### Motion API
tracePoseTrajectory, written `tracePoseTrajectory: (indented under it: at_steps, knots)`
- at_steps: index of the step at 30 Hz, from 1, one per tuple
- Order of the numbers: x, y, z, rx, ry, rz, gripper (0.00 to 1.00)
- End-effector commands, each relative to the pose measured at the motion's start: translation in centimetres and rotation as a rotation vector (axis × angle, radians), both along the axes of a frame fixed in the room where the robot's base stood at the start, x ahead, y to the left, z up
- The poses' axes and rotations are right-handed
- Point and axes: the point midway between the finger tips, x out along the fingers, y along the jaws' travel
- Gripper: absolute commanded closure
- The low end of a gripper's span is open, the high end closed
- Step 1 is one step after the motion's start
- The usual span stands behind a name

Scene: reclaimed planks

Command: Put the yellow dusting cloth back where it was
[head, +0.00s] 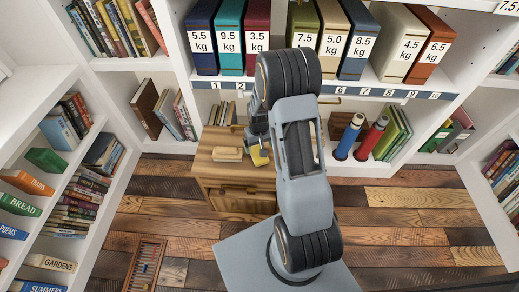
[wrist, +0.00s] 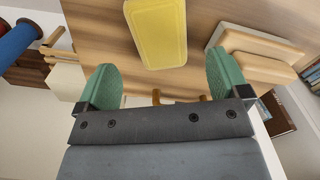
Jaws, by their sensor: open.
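The yellow dusting cloth (wrist: 155,32) lies flat on the wooden top in the wrist view, a pale yellow rounded rectangle. In the head view the cloth (head: 260,157) shows partly, beside my wrist, on the wooden cabinet (head: 207,166). My gripper (wrist: 162,80) is open, its two green fingers wide apart with nothing between them. The cloth is beyond the fingertips, roughly centred between them. In the head view my arm hides the fingers and part of the cabinet top.
A pale wooden block (head: 227,154) lies left of the cloth, close to my right finger in the wrist view. A blue bottle (head: 348,137) and a red bottle (head: 371,138) stand at right. Weight-labelled binders (head: 230,38) fill the shelf above. A slatted tray (head: 146,265) lies on the floor.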

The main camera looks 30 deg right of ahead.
Motion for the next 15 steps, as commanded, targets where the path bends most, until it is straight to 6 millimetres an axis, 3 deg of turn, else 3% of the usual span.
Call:
tracePoseTrajectory:
  at_steps: [3, 13, 15]
  knots:
    - [0.0, 0.0, 2.6, 0.000, -0.002, 0.000, 0.06]
    - [-0.1, 0.2, 6.4, -0.002, -0.005, 0.003, 0.06]
    - [-0.4, 0.7, 8.0, -0.004, -0.019, 0.009, 0.06]
